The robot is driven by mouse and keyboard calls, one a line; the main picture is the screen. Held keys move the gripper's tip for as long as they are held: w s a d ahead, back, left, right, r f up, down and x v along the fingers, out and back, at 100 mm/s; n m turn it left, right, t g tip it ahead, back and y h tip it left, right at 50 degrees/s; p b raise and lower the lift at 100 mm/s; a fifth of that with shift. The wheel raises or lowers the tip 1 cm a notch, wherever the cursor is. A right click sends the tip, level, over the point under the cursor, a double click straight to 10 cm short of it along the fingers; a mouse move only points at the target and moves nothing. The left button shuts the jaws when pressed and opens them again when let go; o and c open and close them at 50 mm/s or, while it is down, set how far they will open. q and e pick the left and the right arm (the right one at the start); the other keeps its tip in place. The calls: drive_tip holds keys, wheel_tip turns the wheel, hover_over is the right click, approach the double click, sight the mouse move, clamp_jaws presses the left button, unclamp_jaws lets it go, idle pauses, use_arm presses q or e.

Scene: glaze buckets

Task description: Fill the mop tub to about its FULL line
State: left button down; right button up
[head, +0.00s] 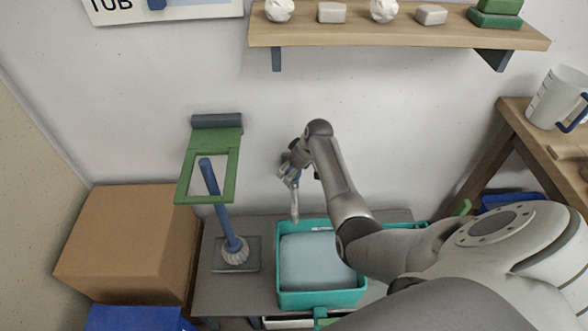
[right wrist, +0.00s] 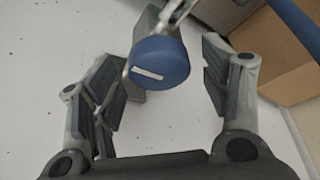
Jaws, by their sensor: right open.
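The teal tub (head: 281,289) stands on a grey bench and holds pale blue water (head: 316,262). A small pale mark shows inside its back wall, too small to read. My right gripper (head: 287,171) is above and behind the tub, near the wall. In the right wrist view its fingers (right wrist: 165,85) are open around a blue knob (right wrist: 160,62) with a white bar; no grip on it is visible. A thin pale upright piece (head: 295,205) hangs below the gripper; I cannot tell whether it is spout or water. My left gripper is out of view.
A cardboard box (head: 125,240) is further left. A shelf (head: 400,33) with small items is above. A mug (head: 553,97) stands on the right table.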

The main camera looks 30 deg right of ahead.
drive_tip(key=shift+c, duration=0.4)
drive_tip(key=c, duration=0.9)
drive_tip(key=shift+r+p, duration=0.2)
drive_tip(key=shift+p, duration=0.25)
drive_tip(key=m+h+p, duration=0.1)
drive_tip(key=m+p, duration=0.1)
drive_tip(key=p, duration=0.1)
drive_tip(key=shift+a+r+m, duration=0.1)
drive_tip(key=shift+r+m, duration=0.05)
drive_tip(key=shift+m, duration=0.15)
drive_tip(key=shift+m+h+p, duration=0.3)
drive_tip(key=shift+m+p, duration=0.45)
drive_tip(key=shift+m, duration=0.15)
drive_tip(key=shift+f+m+h, duration=0.3)
drive_tip(key=shift+m, duration=0.3)
drive_tip(key=o, duration=1)
